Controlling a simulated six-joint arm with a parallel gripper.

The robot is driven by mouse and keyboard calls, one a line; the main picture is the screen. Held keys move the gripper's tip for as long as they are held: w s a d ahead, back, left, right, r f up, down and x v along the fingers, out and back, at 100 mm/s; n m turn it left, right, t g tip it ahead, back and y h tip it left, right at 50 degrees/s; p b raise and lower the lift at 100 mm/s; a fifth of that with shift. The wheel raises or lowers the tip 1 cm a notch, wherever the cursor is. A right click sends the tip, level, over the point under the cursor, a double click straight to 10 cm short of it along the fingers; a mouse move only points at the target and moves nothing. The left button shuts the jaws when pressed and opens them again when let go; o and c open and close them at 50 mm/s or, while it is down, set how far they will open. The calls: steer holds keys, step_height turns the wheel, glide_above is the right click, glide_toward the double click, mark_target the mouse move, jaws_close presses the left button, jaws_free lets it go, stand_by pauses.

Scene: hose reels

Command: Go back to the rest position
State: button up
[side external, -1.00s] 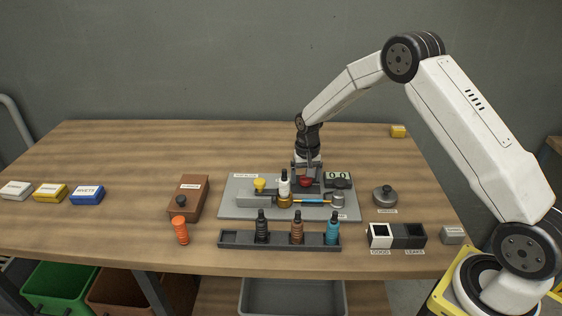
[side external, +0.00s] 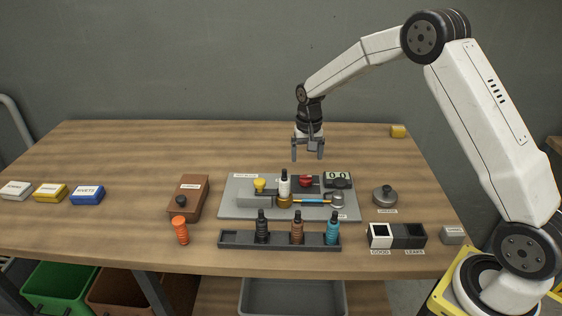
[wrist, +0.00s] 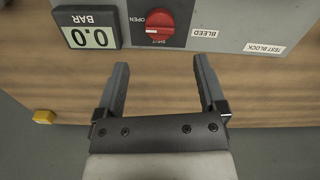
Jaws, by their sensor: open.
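My gripper (side external: 307,152) is open and empty. The red bleed knob (side external: 305,181) is below the fingers and not touched.
A gauge (side external: 338,179) reading 0.0 BAR stands beside the knob. A rack (side external: 280,243) with three bottles lies in front. Space above the table is clear.

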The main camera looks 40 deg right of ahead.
steer(key=shift+s, duration=0.1)
steer(key=shift+s+a+r, duration=0.3)
steer(key=shift+s+a, duration=0.1)
steer(key=shift+s, duration=0.05)
steer(key=s+a+r+n+t, duration=0.1)
steer(key=s+a+n, duration=0.2)
steer(key=s, duration=0.8)
steer(key=s+a+r+n+t, duration=0.1)
steer(key=s+a+n, duration=0.3)
steer(key=s, duration=0.7)
steer(key=shift+a+r+t, duration=0.2)
steer(key=shift+a+t, duration=0.1)
steer(key=shift+a, duration=0.4)
